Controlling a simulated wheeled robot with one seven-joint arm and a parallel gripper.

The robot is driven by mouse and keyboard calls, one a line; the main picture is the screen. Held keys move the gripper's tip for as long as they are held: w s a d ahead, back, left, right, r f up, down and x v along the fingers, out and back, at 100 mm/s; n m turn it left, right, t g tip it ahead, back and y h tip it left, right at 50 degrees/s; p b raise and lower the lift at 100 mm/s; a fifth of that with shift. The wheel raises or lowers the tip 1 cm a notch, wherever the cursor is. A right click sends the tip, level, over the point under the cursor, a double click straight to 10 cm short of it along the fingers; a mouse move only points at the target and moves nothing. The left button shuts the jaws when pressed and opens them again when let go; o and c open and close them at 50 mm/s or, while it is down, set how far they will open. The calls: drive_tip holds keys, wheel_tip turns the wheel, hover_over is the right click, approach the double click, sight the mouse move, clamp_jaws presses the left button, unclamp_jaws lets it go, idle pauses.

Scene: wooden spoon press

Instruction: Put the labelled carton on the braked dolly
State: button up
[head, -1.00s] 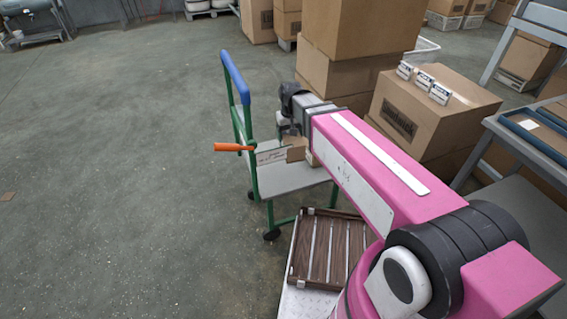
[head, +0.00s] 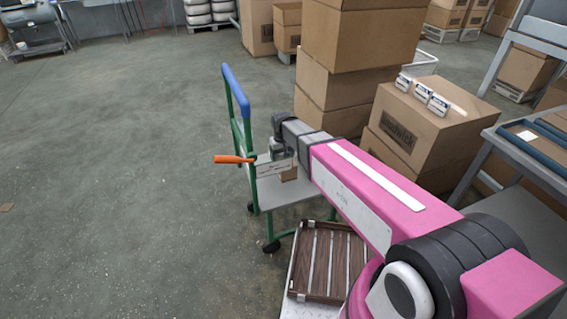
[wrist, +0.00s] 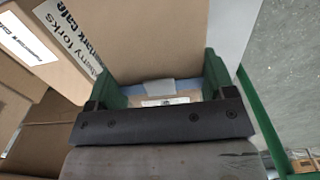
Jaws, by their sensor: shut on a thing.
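My gripper (wrist: 165,120) is shut on the brown labelled carton (wrist: 160,35), which fills the space beyond its fingers in the wrist view. White strips with black lettering (wrist: 72,38) show at the carton's left side there. In the head view, a small brown part of the carton (head: 289,174) shows below my gripper, close over the dolly's pale deck (head: 297,190). I cannot tell whether it touches the deck. The dolly has a green frame, a blue push handle (head: 236,92) and an orange lever (head: 234,159) sticking out left. A white lettered panel (head: 274,169) shows beside the carton.
A tall carton stack (head: 350,80) stands right behind the dolly. A large carton (head: 420,125) with small boxes on top stands right of it. A slatted brown crate (head: 327,262) lies in front of the dolly.

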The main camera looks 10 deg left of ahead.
drive_tip(key=shift+w+d+f, duration=0.15)
drive_tip(key=shift+w+f, duration=0.45)
drive_tip(key=shift+w, duration=0.15)
drive_tip(key=shift+f, duration=1.85)
drive_tip(key=shift+f, duration=0.1)
drive_tip(key=o, duration=1.2)
drive_tip(key=shift+c, duration=0.2)
wheel_tip(320, 180, up, 12)
drive_tip(key=shift+r, duration=0.15)
drive_tip(key=s+d+m, duration=0.2)
drive_tip(key=s+d, duration=0.1)
drive_tip(key=d, duration=0.9)
drive_tip(key=s+d+f+m, duration=0.1)
drive_tip(key=s+d, duration=0.3)
drive_tip(key=d, duration=0.8)
drive_tip(key=s+d+f+m, duration=0.1)
drive_tip(key=s+d+m, duration=0.2)
drive_tip(key=d, duration=0.9)
drive_tip(key=shift+s+f, duration=0.25)
drive_tip(key=shift+s, duration=0.35)
